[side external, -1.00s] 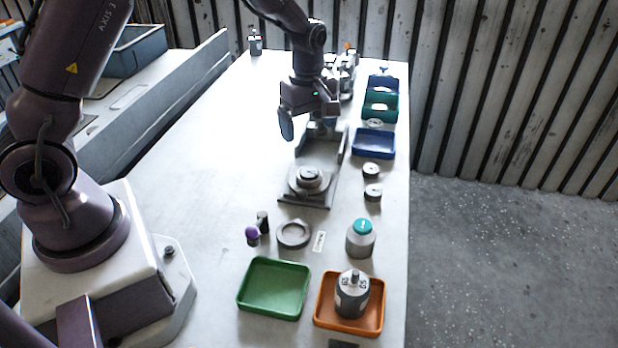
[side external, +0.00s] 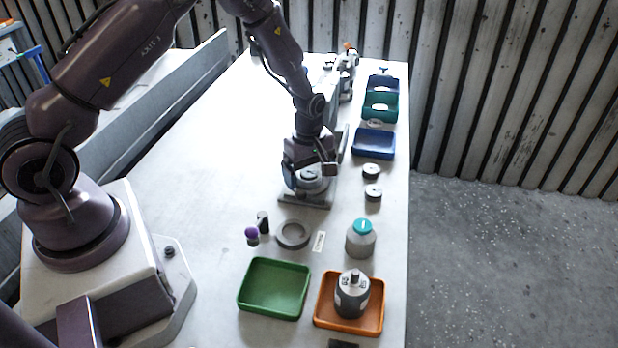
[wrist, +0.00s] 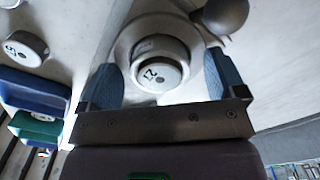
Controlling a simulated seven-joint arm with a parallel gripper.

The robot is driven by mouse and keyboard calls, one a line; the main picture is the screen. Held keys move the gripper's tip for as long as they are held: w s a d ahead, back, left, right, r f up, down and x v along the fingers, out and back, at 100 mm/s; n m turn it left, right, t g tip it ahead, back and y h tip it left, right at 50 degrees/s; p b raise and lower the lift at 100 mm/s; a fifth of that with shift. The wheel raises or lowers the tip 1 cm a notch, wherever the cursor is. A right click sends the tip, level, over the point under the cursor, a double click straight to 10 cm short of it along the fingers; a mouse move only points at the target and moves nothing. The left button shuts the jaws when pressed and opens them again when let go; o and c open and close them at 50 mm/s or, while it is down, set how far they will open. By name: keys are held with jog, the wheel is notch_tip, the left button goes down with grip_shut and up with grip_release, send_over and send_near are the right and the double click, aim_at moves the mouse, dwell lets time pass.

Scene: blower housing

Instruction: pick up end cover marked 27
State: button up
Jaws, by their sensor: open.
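The end cover marked 27 (wrist: 155,74) is a small grey round part with its number face towards the wrist camera. It sits on a wider round grey piece (wrist: 127,45) on the base plate (side external: 318,203). My gripper (wrist: 164,80) is open, with one blue fingertip on either side of the cover. A gap shows at the right finger; I cannot tell whether the left one touches. In the side view, my gripper (side external: 310,179) is low over the plate and hides most of the cover.
Two other round covers (side external: 371,171) (side external: 373,193) lie to the right; the marking on one (wrist: 24,48) is hard to read. A grey ring (side external: 293,235), a teal-topped jar (side external: 360,240), a green tray (side external: 273,313) and an orange tray (side external: 320,322) are nearer the camera. The table's left side is clear.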

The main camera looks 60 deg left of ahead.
jog(key=c, duration=1)
jog(key=shift+c, duration=0.2)
jog(key=shift+r, duration=0.15)
